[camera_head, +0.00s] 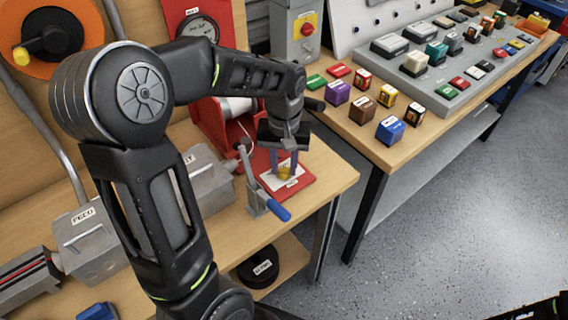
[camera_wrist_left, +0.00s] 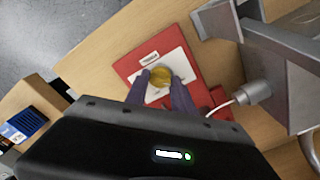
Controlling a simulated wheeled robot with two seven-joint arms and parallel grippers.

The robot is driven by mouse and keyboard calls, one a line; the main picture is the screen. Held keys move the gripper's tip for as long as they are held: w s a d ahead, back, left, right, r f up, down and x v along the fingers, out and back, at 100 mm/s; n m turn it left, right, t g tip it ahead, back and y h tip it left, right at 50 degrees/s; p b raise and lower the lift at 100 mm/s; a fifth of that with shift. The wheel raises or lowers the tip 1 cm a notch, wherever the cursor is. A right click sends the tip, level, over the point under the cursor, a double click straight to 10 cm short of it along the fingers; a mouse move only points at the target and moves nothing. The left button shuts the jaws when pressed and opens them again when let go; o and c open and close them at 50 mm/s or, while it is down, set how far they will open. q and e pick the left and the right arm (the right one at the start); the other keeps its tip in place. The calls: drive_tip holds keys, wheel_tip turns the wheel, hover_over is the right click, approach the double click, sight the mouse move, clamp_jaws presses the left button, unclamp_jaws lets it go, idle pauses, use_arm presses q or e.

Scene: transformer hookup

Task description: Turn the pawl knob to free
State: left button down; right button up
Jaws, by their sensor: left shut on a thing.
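The pawl knob (camera_head: 285,173) is a small yellow, brass-like knob on a white label plate on a red base (camera_head: 302,186) near the right end of the bench. It also shows from above in the left wrist view (camera_wrist_left: 161,76). My left gripper (camera_head: 283,168) points down over it, with one purple-grey finger on each side, shut on the knob. In the left wrist view the left gripper's fingertips (camera_wrist_left: 161,86) flank the knob. The print on the white plate is too small to read.
A lever with a blue handle (camera_head: 278,210) stands just in front of the red base. A red winch-like housing (camera_head: 215,125) with a white cable stands behind. Grey boxes (camera_head: 210,182) line the bench at left. A second table (camera_head: 425,125) holds coloured blocks.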

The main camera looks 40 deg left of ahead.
sight(284, 168)
use_arm(q)
drive_tip(key=c, duration=1.1)
unclamp_jaws()
drive_tip(key=shift+r, duration=0.1)
wheel_tip(284, 168, up, 8)
drive_tip(key=shift+f, duration=0.15)
